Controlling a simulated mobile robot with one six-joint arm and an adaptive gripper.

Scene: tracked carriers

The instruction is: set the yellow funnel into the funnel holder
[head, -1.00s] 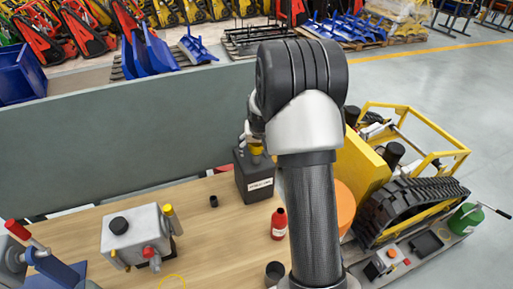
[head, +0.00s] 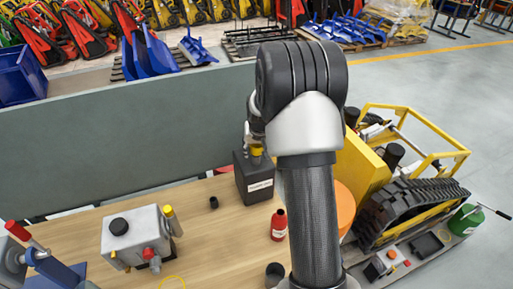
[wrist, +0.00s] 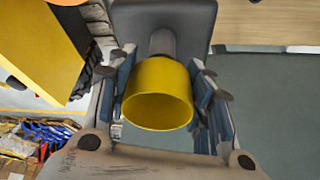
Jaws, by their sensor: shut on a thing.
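The yellow funnel (wrist: 158,95) is between the two fingers of my gripper (wrist: 160,100) in the wrist view, and the gripper is shut on it. Its wide mouth faces the wrist camera. A grey neck (wrist: 162,42) runs from behind it to a dark canister (wrist: 190,14). In the head view the funnel (head: 256,151) shows as a small yellow patch at the top of the dark canister (head: 254,178). I cannot tell whether its spout sits in the canister's neck. My arm hides most of my gripper there. I cannot clearly identify the funnel holder.
A small black ring-like part (head: 214,203) stands on the wooden table (head: 215,240). A red bottle (head: 279,225), a dark cup (head: 275,272) and a grey tank (head: 132,236) also stand there. A grey panel (head: 120,135) rises behind. A yellow tracked carrier (head: 410,195) is at right.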

